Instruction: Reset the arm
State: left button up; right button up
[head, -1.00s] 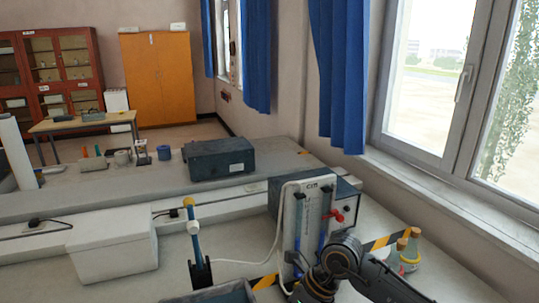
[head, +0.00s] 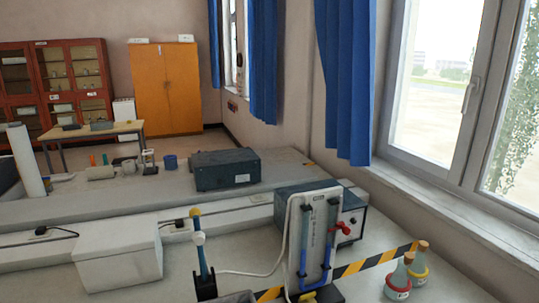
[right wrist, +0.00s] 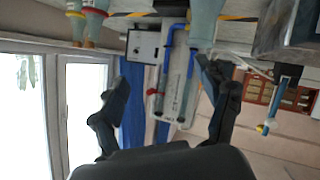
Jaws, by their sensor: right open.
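My right gripper (right wrist: 165,100) shows in the right wrist view, with its two dark fingers spread apart and nothing between them that I can see it holding. That view is upside down. Beyond the fingers is the white panel (right wrist: 176,82) with blue tubes, apart from them as far as I can tell. In the head view the same panel (head: 318,240) stands upright on the near bench. No arm or gripper of mine shows in the head view now, and my left gripper is in neither current view.
Two corked bottles (head: 408,274) stand at the right by striped tape (head: 372,262). A dark instrument box (head: 352,212) is behind the panel. A blue tool in a stand (head: 203,258) and a white box (head: 118,258) are to the left. The window wall borders the right.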

jog(key=s+d+f+m+g+y, duration=0.1)
jog(key=s+f+g, duration=0.45)
jog(key=s, duration=0.35)
jog(key=s+f+m+g, duration=0.1)
jog(key=s+f+g, duration=0.4)
jog(key=s, duration=0.5)
jog(key=s+f, duration=0.3)
jog(key=f, duration=2.7)
jog(key=s+d+f+g, duration=0.1)
jog(key=s+d+f, duration=0.2)
jog(key=s+f, duration=1)
jog(key=s, duration=0.2)
jog(key=shift+s+f+g, duration=0.3)
jog(key=shift+s+g, duration=0.05)
jog(key=shift+s, duration=0.05)
